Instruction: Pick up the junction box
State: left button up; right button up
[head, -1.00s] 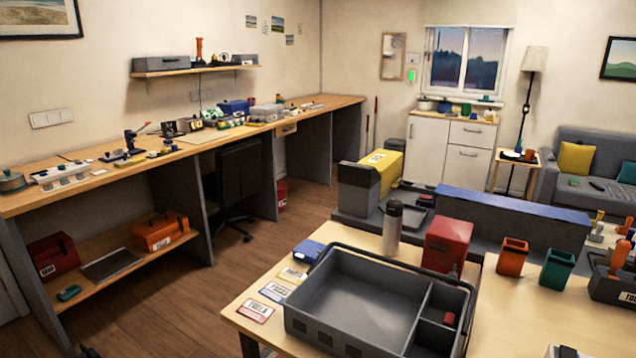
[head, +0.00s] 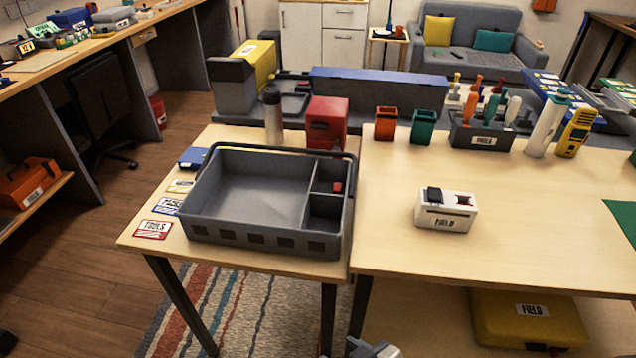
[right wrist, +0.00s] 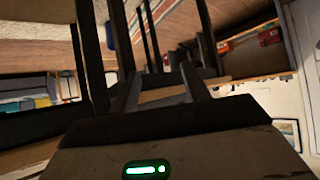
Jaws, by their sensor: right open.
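A small white box (head: 446,209) with a dark top part, a red detail and a "FIELD" label sits upright on the light wooden table, right of the grey tray. It is the thing that looks most like the junction box. My right gripper (right wrist: 161,80) shows in the right wrist view with two dark fingers apart and nothing between them. A grey piece of my arm shows at the bottom edge of the head view, below the table edge and well away from the white box. My left gripper is not in view.
A grey divided tray (head: 215,228) with a raised handle fills the left table. A red box (head: 326,124), orange cup (head: 386,124), green cup (head: 423,127) and dark tool holder (head: 481,137) stand behind. The table around the white box is clear. A yellow case (head: 530,322) lies below.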

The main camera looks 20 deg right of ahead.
aim_at(444, 210)
jog(key=z, duration=1.8)
jog(key=k, duration=0.35)
jog(key=z, duration=0.1)
